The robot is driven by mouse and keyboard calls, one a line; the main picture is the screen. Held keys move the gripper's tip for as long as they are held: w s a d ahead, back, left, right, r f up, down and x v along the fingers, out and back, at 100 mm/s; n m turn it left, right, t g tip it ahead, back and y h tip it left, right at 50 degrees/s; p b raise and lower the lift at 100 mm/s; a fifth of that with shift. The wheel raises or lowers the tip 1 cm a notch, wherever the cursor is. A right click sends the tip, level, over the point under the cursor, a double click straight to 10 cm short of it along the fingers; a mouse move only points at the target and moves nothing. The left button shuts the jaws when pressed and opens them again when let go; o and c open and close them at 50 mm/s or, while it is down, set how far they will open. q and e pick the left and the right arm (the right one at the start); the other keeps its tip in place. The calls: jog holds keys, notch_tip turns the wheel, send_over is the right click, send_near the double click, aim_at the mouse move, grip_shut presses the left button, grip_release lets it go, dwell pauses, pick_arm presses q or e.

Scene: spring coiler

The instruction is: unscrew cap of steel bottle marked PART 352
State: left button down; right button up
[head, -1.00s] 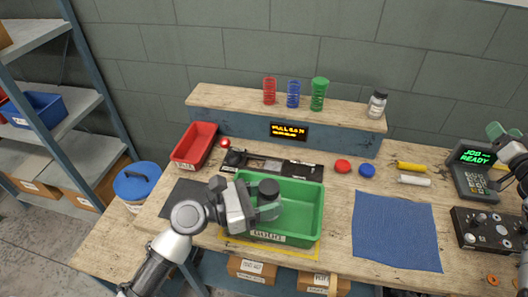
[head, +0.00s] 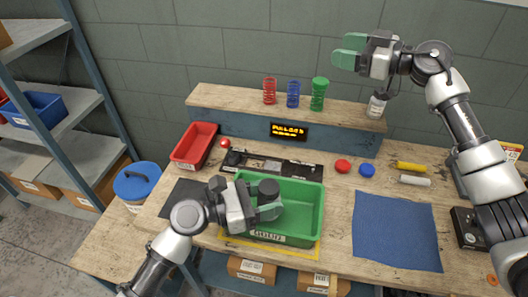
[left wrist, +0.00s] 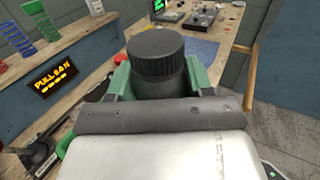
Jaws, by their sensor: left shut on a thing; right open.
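My left gripper (head: 268,204) is shut on a dark bottle and holds it upright over the green bin (head: 309,215). The bottle's black ribbed cap (left wrist: 155,54) is on and stands above the green fingers in the left wrist view; it also shows in the head view (head: 268,187). The bottle's body (left wrist: 165,86) is mostly hidden by the gripper, and no PART marking can be read on it. My right gripper (head: 347,50) is open and empty, high up in front of the wall, above the raised shelf and apart from the held bottle.
A pale jar (head: 376,106) stands at the right end of the raised shelf (head: 225,97), its top partly covered by my right arm. Red, blue and green springs (head: 319,93) stand there too. A blue mat (head: 397,230) lies clear; a red bin (head: 195,145) is at left.

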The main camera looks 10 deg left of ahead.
jog(key=s+a+r+n+g+h, duration=0.1)
jog(key=s+a+n+g+h, duration=0.1)
jog(key=s+a+n+g, duration=0.55)
jog(key=n+h, duration=0.3)
jog(key=h, duration=1.1)
send_over(264, 186)
jog(key=shift+t, duration=0.45)
notch_tip(264, 186, down, 11)
jog(key=shift+r, duration=0.1)
jog(key=shift+f, duration=0.3)
notch_tip(264, 186, down, 7)
jog(key=shift+f, duration=0.2)
